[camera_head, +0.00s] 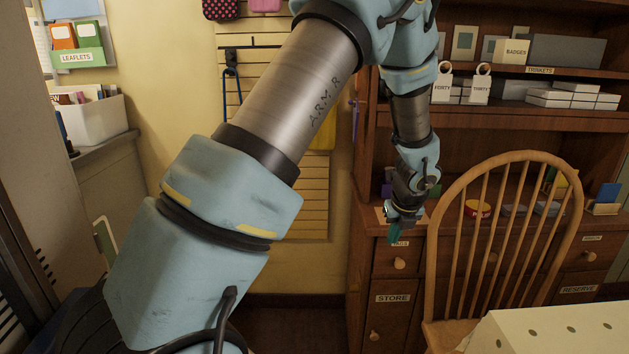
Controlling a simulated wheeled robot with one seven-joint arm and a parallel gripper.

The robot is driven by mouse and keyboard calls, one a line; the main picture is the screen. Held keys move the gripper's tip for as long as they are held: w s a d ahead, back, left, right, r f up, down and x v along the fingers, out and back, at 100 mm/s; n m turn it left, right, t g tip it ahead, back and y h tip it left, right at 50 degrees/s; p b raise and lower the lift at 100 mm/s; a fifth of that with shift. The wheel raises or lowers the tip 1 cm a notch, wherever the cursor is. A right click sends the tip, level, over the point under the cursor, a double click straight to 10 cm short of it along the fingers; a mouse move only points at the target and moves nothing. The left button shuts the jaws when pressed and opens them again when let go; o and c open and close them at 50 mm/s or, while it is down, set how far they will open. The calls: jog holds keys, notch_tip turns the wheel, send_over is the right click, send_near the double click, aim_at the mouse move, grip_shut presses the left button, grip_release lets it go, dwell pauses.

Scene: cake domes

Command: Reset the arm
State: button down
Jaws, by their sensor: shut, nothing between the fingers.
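My arm rises from the lower left, bends at the top of the view and hangs down in front of the wooden desk (465,133). My gripper (394,238) is at its lower end and points down, in front of the desk's left part near the drawer labelled TAGS. It is small and dark in the picture. Its fingers look closed together, and I see nothing held in them. My upper arm hides part of the wall and the slatted panel behind it.
A wooden spindle-back chair (447,262) stands right of my gripper. A pale box with holes (550,332) is at the lower right. Desk shelves hold white boxes (574,97). A red-and-yellow round tin (477,209) sits on the desktop. A white bin (92,117) is at left.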

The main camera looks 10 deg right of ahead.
jog(key=a+r+n+g, duration=0.1)
jog(key=a+r+n, duration=0.3)
jog(key=a+n, duration=0.5)
jog(key=a+r+n, duration=0.4)
jog(key=a+n, duration=0.3)
jog(key=a, duration=0.4)
jog(key=s+a+r+n+g+p, duration=0.1)
jog(key=s+a+r+n, duration=0.2)
jog(key=s+a+n, duration=0.8)
jog(key=a+n, duration=0.3)
jog(key=n, duration=0.5)
jog(key=shift+s+r+g+p, duration=0.2)
jog(key=shift+r+g+p, duration=0.1)
